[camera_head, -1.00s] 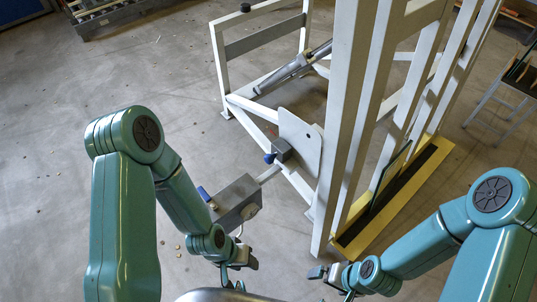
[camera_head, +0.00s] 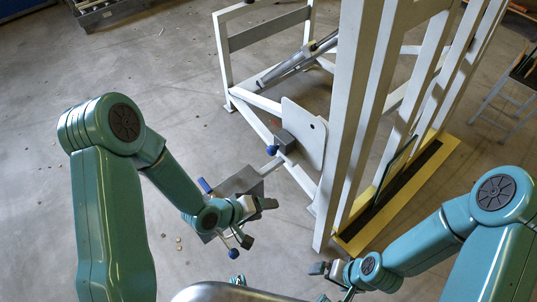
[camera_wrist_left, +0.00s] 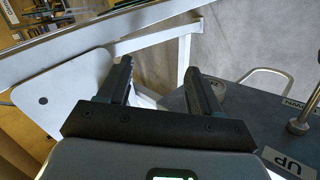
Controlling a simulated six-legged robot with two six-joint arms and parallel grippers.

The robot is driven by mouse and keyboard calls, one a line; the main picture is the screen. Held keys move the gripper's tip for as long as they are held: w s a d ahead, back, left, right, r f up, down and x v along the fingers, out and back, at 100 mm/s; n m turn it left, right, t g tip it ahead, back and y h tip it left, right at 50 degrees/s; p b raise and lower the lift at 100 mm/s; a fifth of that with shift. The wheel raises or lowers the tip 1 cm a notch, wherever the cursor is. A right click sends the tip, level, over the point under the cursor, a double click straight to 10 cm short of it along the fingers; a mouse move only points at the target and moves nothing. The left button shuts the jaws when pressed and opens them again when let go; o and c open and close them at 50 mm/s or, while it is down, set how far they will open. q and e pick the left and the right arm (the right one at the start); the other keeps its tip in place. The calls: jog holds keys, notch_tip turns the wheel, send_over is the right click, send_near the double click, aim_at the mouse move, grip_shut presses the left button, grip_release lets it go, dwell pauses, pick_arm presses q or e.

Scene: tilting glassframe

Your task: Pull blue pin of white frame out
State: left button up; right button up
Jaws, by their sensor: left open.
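The blue pin (camera_head: 272,150) shows as a small blue knob on a grey block (camera_head: 284,141) at the white plate of the white frame (camera_head: 225,60). My left gripper (camera_head: 262,222) is below the pin in the head view, apart from it, beside the grey control box. Its two dark fingers are spread and empty in the left wrist view (camera_wrist_left: 165,85). That view shows the frame's white plate (camera_wrist_left: 62,85) at left; I cannot make out the pin there. My right gripper (camera_head: 320,280) is low, right of centre, away from the pin; its fingers are unclear.
A grey control box (camera_head: 240,182) with a blue handle (camera_head: 205,185) sits close by my left gripper; UP and DOWN labels show on it in the left wrist view (camera_wrist_left: 235,110). White uprights (camera_head: 352,110) and a yellow base (camera_head: 365,235) stand right.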

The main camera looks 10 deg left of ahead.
aim_at(268, 152)
pick_arm(q)
jog(key=w+a+r+m+t+h+b, duration=0.1)
jog(key=w+a+b, duration=0.1)
jog(key=b, duration=0.2)
jog(key=w+a+r+t+h+b, duration=0.1)
jog(key=w+a+t+b, duration=0.1)
jog(key=a+b, duration=0.1)
jog(key=w+a+r+m+t+h+b, duration=0.1)
jog(key=w+a+t+b, duration=0.1)
jog(key=b, duration=0.4)
jog(key=shift+w+a+r+m, duration=0.3)
jog(key=shift+w+a+r, duration=0.1)
jog(key=shift+w+a, duration=0.1)
jog(key=a+t+b, duration=0.1)
jog(key=a+b, duration=0.2)
jog(key=shift+w+a+f+y, duration=0.1)
jog(key=shift+a+y, duration=0.15)
jog(key=shift+y, duration=0.05)
jog(key=shift+a+f, duration=0.1)
jog(key=shift+a, duration=0.2)
jog(key=b+x, duration=0.4)
jog(key=x, duration=1.1)
jog(key=shift+w+a+b, duration=0.1)
jog(key=shift+b, duration=0.2)
jog(key=shift+w+d+f, duration=0.1)
jog(key=shift+w+d, duration=0.25)
jog(key=shift+w, duration=0.15)
pick_arm(e)
notch_tip(268, 152, down, 23)
jog(key=shift+f, duration=0.15)
